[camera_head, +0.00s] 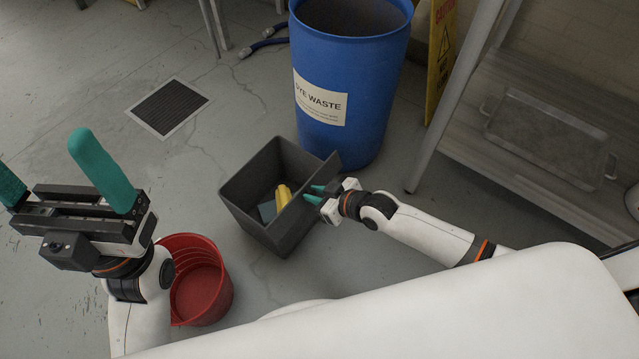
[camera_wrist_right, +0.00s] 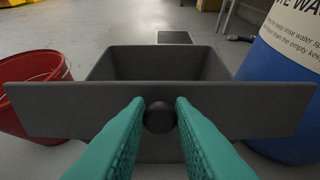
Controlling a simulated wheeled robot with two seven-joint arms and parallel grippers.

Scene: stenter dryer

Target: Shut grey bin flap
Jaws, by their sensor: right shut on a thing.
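The grey bin (camera_head: 242,212) stands on the floor, open at the top, with a yellow item (camera_head: 283,195) and a blue-grey piece (camera_head: 267,211) inside. Its grey flap (camera_head: 318,178) is open and stands at the bin's right side; it spans the right wrist view (camera_wrist_right: 70,108) in front of the bin's mouth (camera_wrist_right: 160,64). My right gripper (camera_head: 315,194) is shut on the flap's dark round knob (camera_wrist_right: 160,117), one teal finger on each side. My left gripper (camera_head: 40,158) is open and empty, raised at the far left, away from the bin.
A blue dye waste drum (camera_head: 345,95) stands close behind the bin. A red bucket (camera_head: 203,285) is to its front left. A floor drain (camera_head: 168,107) lies behind left. A metal rack (camera_head: 480,120) and a yellow caution sign (camera_head: 440,55) are at the right. The left floor is mostly clear.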

